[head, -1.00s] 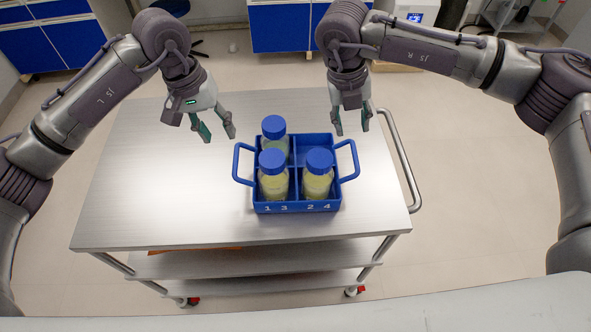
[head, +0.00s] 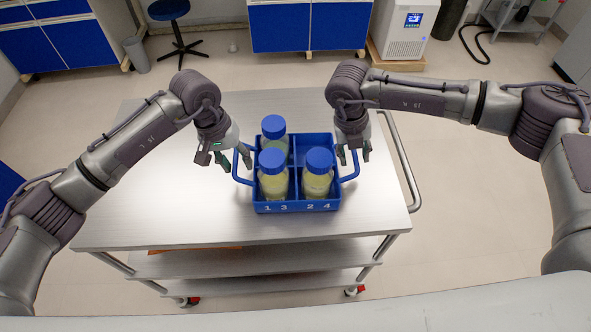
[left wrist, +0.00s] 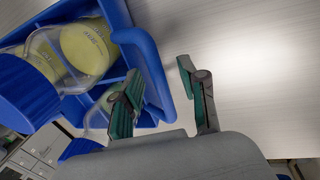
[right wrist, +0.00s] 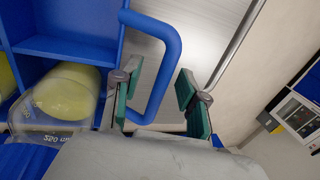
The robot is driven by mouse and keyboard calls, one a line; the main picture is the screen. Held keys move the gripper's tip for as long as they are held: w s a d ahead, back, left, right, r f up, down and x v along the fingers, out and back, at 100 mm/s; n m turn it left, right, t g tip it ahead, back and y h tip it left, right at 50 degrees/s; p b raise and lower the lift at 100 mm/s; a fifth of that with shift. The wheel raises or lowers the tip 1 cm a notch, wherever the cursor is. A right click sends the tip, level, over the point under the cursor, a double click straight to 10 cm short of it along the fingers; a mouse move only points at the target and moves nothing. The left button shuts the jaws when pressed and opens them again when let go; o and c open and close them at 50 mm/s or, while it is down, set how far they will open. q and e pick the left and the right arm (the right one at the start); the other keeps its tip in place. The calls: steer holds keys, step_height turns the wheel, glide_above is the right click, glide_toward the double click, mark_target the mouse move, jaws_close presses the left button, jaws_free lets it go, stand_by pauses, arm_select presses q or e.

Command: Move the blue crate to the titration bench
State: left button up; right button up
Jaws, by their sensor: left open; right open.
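The blue crate (head: 297,207) stands on the steel cart with a raised loop handle on each side. It holds three blue-capped bottles: back left (head: 273,129), front left (head: 272,180) and front right (head: 318,175). The back right compartment looks empty. My left gripper (head: 235,160) is open at the left handle (head: 238,171); in the left wrist view the handle (left wrist: 154,68) shows between the fingers. My right gripper (head: 354,157) is open at the right handle (head: 351,173); in the right wrist view the handle (right wrist: 168,70) shows between the fingers. I cannot identify the titration bench.
The cart top (head: 150,190) is bare left of the crate. A push rail (head: 403,160) runs along its right side. Behind are blue cabinets (head: 300,27), a stool (head: 170,10), a bin (head: 137,54) and a white device (head: 405,30). Floor is open on the right.

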arm_select(q)
jaws_close()
arm_select(e)
jaws_close()
